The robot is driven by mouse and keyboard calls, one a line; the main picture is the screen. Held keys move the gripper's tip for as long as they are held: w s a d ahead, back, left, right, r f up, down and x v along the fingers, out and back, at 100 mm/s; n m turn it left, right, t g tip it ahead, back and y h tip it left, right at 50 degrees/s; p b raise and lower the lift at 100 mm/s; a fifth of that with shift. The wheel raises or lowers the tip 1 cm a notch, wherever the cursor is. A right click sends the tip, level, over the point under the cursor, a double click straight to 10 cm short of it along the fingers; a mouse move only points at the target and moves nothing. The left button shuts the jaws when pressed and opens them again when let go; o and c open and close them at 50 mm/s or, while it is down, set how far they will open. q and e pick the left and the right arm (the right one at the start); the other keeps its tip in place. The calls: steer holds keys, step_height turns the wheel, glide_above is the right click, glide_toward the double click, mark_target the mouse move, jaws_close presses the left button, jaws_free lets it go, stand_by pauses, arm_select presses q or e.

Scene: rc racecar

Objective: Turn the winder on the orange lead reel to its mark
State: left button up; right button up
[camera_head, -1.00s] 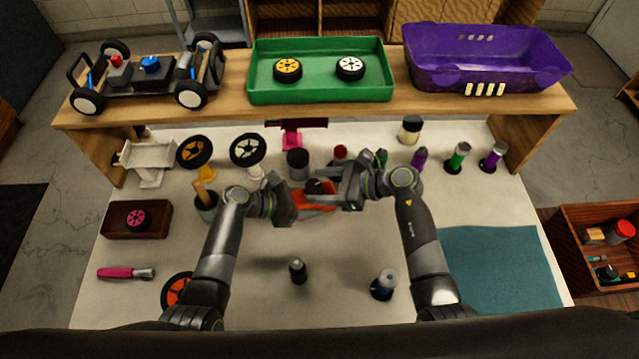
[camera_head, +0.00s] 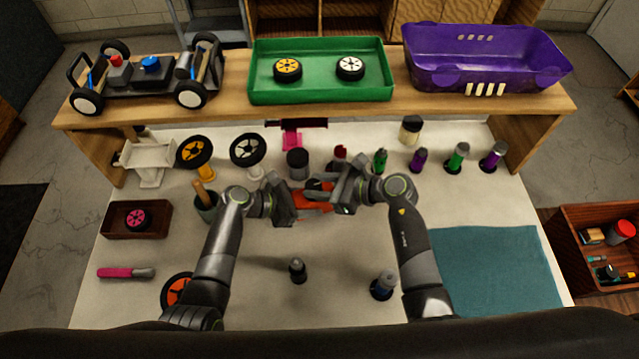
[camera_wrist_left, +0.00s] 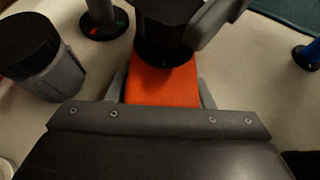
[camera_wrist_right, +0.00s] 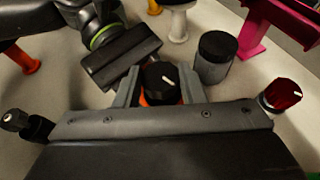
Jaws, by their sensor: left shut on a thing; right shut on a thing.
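The orange lead reel (camera_head: 314,196) is between my two grippers, above the middle of the table in the head view. My left gripper (camera_head: 300,203) is shut on its orange body, which also shows in the left wrist view (camera_wrist_left: 165,86). My right gripper (camera_head: 333,197) is shut on the reel's black winder, a round knob (camera_wrist_right: 159,78) with a white line on its top. The mark on the reel body is hidden or too small to make out.
A grey jar with a black lid (camera_head: 297,164) and a dark red knob (camera_wrist_right: 282,94) stand close behind. The shelf (camera_head: 225,113) runs across the back. The teal mat (camera_head: 490,270) is bare.

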steer(key=shift+s+m+t+h, duration=0.2)
steer(key=shift+m+t+h, duration=0.4)
steer(key=shift+m+t, duration=0.3)
steer(key=o, duration=1)
steer(key=v, duration=1.2)
steer(key=shift+f, duration=0.1)
